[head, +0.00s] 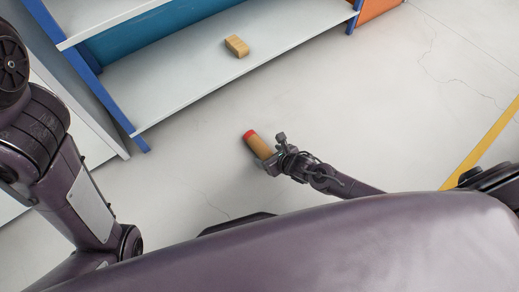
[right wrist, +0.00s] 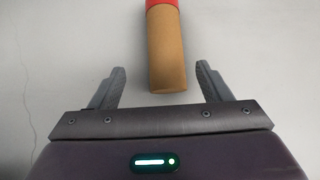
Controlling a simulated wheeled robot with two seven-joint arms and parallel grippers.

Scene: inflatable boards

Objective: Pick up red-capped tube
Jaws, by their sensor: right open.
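The red-capped tube (head: 257,144) has a tan body and lies on the pale floor, its red cap pointing up and left in the head view. In the right wrist view the tube (right wrist: 166,52) runs up the middle, its cap cut by the top edge and its plain end toward my gripper. My right gripper (head: 273,153) is at the plain end of the tube. In the right wrist view the right gripper (right wrist: 161,80) is open, with one finger on each side of the tube's lower end and gaps between. My left gripper is not in view.
A shelf unit (head: 190,82) with white boards and blue posts stands at the upper left. A small tan block (head: 237,46) lies on its lower board. An orange panel (head: 376,8) is at the top right. A yellow floor line (head: 485,140) runs at the right. Floor around the tube is clear.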

